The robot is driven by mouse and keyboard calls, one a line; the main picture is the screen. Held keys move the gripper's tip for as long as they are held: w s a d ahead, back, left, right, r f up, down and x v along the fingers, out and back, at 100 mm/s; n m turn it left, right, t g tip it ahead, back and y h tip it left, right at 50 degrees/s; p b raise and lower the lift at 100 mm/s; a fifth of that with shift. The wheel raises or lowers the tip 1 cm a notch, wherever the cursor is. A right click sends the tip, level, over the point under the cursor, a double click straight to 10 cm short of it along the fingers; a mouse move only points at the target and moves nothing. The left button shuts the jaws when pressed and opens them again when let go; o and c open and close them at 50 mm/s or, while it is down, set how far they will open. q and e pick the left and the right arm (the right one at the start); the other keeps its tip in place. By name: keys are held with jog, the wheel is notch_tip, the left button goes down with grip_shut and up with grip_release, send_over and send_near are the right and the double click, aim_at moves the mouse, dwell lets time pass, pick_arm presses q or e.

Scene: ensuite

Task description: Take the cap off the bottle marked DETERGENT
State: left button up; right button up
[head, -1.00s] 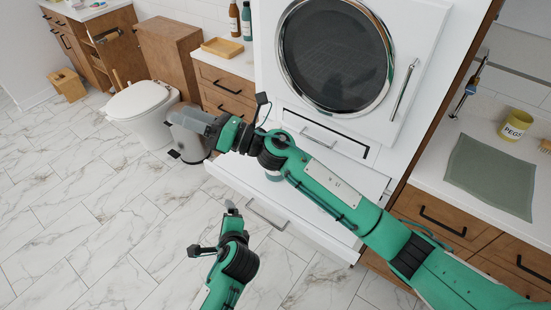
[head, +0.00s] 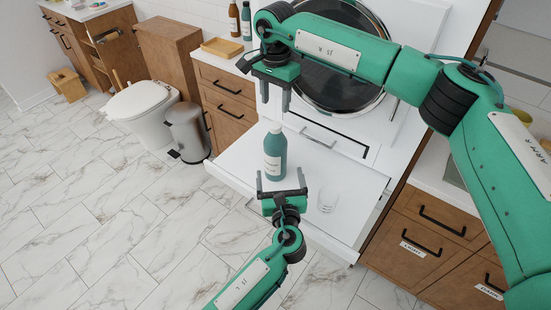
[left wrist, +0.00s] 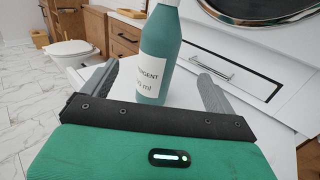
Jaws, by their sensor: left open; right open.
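The detergent bottle (head: 275,157) is teal with a white label and a pale cap (head: 276,127). It stands upright on the white pulled-out shelf (head: 240,155) below the round-doored machine. In the left wrist view the bottle (left wrist: 157,60) shows label text ending in "RGENT", and its top is cut off. My left gripper (head: 281,185) is open, low in front of the bottle, its fingers pointing at it with the bottle between their directions. My right gripper (head: 275,98) is open and points down, above the bottle's cap. I see no contact between either gripper and the bottle.
A clear cup-like thing (head: 327,201) stands on the shelf to the right of the bottle. Two other bottles, one brown (head: 233,20) and one teal (head: 247,21), stand on the back counter by a yellow tray (head: 222,47). A bin (head: 187,132) and toilet stand left.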

aim_at(275, 142)
pick_arm(q)
jog(key=w, duration=0.4)
jog(key=w+a, duration=0.1)
jog(key=w, duration=0.8)
jog(key=shift+w+a, duration=0.25)
jog(key=shift+w, duration=0.05)
jog(key=shift+c, duration=0.4)
